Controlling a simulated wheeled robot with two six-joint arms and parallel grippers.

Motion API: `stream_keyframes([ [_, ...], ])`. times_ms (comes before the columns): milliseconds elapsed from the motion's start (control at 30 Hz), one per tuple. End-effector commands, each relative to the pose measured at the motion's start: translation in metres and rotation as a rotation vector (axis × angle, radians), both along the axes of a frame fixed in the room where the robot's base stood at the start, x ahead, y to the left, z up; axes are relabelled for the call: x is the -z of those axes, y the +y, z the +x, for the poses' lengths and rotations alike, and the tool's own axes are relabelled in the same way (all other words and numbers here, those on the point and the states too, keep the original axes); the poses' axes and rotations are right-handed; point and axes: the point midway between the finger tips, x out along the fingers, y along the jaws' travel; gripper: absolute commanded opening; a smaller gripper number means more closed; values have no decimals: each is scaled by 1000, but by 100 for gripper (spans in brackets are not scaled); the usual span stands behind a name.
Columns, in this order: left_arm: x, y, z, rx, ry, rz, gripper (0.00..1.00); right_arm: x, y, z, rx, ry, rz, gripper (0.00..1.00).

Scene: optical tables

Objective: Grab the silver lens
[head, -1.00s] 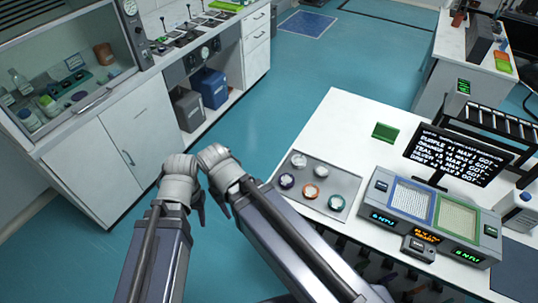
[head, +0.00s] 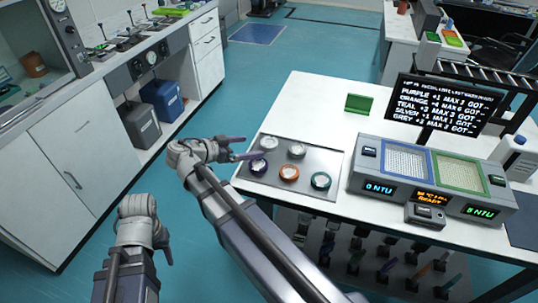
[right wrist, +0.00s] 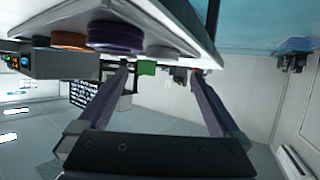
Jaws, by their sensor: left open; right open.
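Several round lenses lie on a grey tray (head: 328,157) on the white table. Two have pale, whitish rims: one at the back left (head: 269,142) and one at the back right (head: 297,150); I cannot tell which is silver. The purple lens (head: 258,166), orange lens (head: 289,173) and teal lens (head: 320,181) sit nearer the front. My right gripper (head: 250,147) is open at the tray's left edge, close to the purple lens and the back-left lens. In the right wrist view, nothing shows gripped between its fingers (right wrist: 160,69). My left gripper (head: 165,240) is lower left, away from the tray.
A green block (head: 358,104) stands behind the tray. A two-panel measuring device (head: 434,180) and a black text screen (head: 442,104) stand to the right. A rack with several tools (head: 370,255) is below the table's front edge. Floor is clear left of the table.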

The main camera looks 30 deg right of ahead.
Motion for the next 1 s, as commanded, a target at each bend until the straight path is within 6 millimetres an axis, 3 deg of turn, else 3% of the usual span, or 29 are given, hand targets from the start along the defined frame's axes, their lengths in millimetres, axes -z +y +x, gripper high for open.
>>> stream_keyframes([
  [667, 14, 0, 0, 0, 0, 0, 50, 10, -29, 6, 15, -33, -17, 100],
  [1000, 33, 0, 0, 0, 0, 0, 50, 29, -68, 13, 17, -33, -17, 100],
])
